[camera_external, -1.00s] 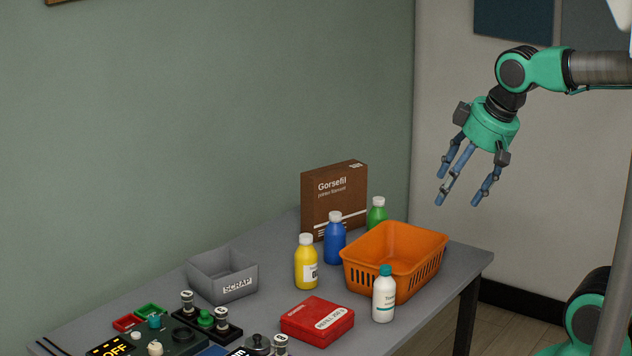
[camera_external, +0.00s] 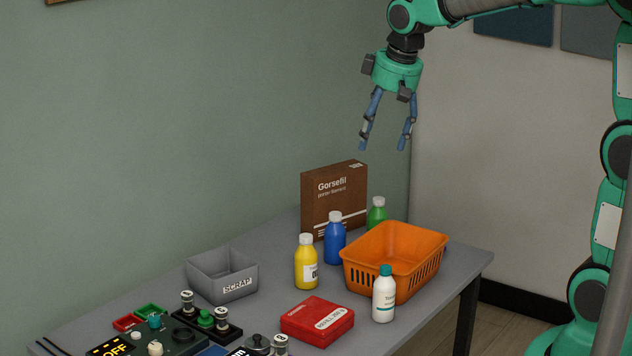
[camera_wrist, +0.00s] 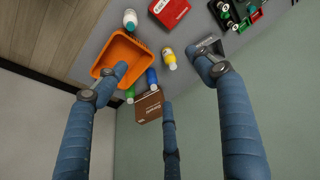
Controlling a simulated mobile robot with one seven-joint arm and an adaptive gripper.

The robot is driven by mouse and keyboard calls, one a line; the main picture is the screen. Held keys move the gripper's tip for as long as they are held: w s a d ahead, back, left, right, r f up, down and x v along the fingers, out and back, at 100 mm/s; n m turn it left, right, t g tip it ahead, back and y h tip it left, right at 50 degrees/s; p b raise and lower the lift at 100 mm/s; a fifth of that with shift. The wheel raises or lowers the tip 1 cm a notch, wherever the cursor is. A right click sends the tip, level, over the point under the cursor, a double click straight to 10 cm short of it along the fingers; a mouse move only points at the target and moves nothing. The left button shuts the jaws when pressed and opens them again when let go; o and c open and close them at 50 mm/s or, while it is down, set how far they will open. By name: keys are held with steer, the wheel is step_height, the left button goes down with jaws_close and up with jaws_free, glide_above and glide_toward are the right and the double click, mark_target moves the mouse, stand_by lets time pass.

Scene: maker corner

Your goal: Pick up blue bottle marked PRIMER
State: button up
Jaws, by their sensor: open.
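The blue bottle (camera_external: 335,240) with a white cap stands upright on the grey table, between the yellow bottle (camera_external: 306,263) and the orange basket (camera_external: 365,275). No PRIMER label can be read on it. In the wrist view the blue bottle (camera_wrist: 151,77) shows small, partly beside one finger. My gripper (camera_external: 384,148) is open and empty, fingers pointing down, well above the table and up and to the right of the blue bottle in the external view. Its three blue fingers (camera_wrist: 160,95) spread apart in the wrist view.
A brown Gorsefil box (camera_external: 334,200) stands behind the blue bottle, with a green bottle (camera_external: 377,214) to its right. A white bottle (camera_external: 384,297) and red case (camera_external: 317,321) stand in front. A grey SCRAP bin (camera_external: 222,276) is left.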

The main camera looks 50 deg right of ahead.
steer(key=w+d+f+g+p, duration=0.1)
steer(key=w+d+f, duration=0.15)
steer(key=w, duration=0.35)
steer(key=w+d+f+p, duration=0.1)
steer(key=w+d, duration=0.2)
steer(key=w, duration=0.2)
steer(key=m+g+p, duration=0.1)
steer(key=g+p, duration=0.1)
steer(key=p, duration=0.5)
glide_above(335, 227)
steer(key=w+d, duration=0.1)
steer(key=shift+y, duration=0.3)
step_height(335, 227, down, 27)
steer(key=shift+d+f, duration=0.1)
steer(key=shift+f, duration=0.15)
steer(key=shift+f, duration=0.1)
steer(key=shift+f, duration=4.25)
steer(key=shift+f, duration=0.1)
